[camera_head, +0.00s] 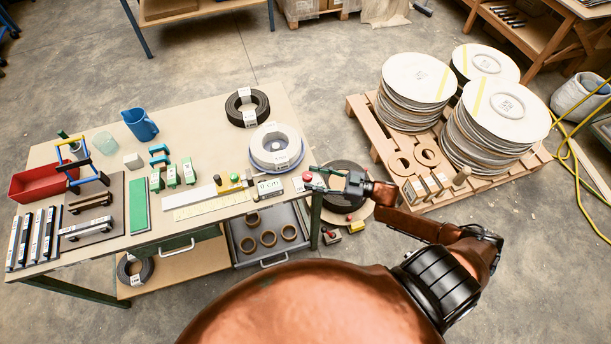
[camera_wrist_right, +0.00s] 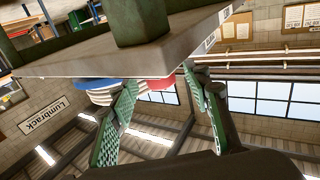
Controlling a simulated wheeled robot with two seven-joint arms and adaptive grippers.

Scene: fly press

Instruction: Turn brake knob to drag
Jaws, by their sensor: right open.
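A small red knob (camera_head: 307,176) is at the right front corner of the workbench, beside a white display reading "0 cm" (camera_head: 270,187). I take it for the brake knob; its setting is too small to read. My right gripper (camera_head: 318,179) reaches in from the right and is right at the red knob. In the right wrist view its two green-padded fingers (camera_wrist_right: 158,108) are apart, with a red rounded part (camera_wrist_right: 160,83) and a blue and white part (camera_wrist_right: 98,88) beyond them, partly hidden by the near finger. Contact cannot be told. My left gripper is not in view.
The workbench (camera_head: 215,120) carries a white reel (camera_head: 275,147), a black coil (camera_head: 247,105), green blocks and a red tray (camera_head: 38,183). An open drawer (camera_head: 268,238) holds several rings. A pallet (camera_head: 480,175) of stacked discs stands right. A dark round thing (camera_head: 343,178) lies behind my gripper.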

